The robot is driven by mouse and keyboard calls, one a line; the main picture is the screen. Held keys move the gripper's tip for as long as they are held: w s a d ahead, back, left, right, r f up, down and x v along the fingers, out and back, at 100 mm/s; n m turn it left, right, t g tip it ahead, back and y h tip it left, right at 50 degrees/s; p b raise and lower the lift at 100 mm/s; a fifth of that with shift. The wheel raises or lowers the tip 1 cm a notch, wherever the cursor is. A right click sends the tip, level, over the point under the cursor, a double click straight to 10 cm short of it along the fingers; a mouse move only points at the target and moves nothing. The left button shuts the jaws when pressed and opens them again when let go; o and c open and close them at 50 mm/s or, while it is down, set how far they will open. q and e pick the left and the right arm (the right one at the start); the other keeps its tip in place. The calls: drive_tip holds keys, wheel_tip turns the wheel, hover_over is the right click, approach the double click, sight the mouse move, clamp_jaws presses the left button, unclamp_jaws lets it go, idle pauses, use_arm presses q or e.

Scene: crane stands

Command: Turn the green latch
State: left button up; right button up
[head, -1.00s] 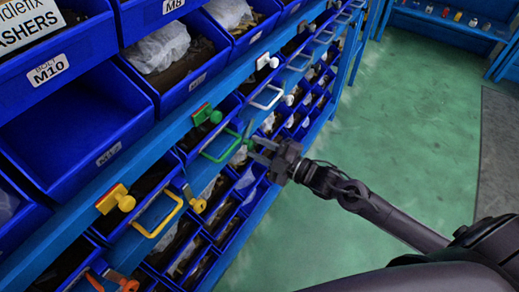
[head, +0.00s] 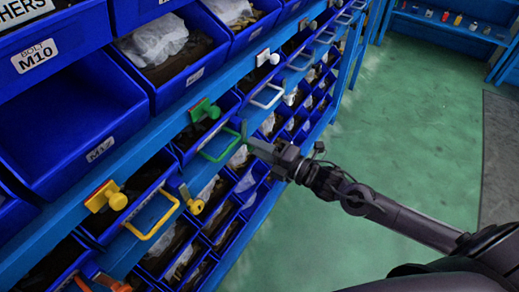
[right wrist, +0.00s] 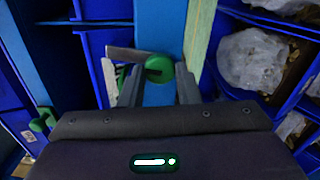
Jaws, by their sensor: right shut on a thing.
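The green latch (head: 244,131) is on the blue rail, just right of the green pull handle (head: 219,146) in the head view. Its bar looks roughly upright there, and its lower part is hidden by my gripper. My right gripper (head: 256,146) reaches it from the right and is shut on it. In the right wrist view, the latch's round green end (right wrist: 158,68) sits between the two grey fingers of my right gripper (right wrist: 158,88). My left gripper is out of view.
A green knob (head: 209,111) sits on a plate above the green handle. A yellow knob (head: 117,201), yellow handle (head: 154,219) and yellow latch (head: 191,201) are nearer. Blue bins (head: 70,125) fill the shelves. Green floor (head: 400,110) is clear at right.

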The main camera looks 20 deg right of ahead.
idle(0.3)
drive_tip(key=o, duration=1)
drive_tip(key=shift+v, duration=3.9)
drive_tip(key=shift+f, duration=0.1)
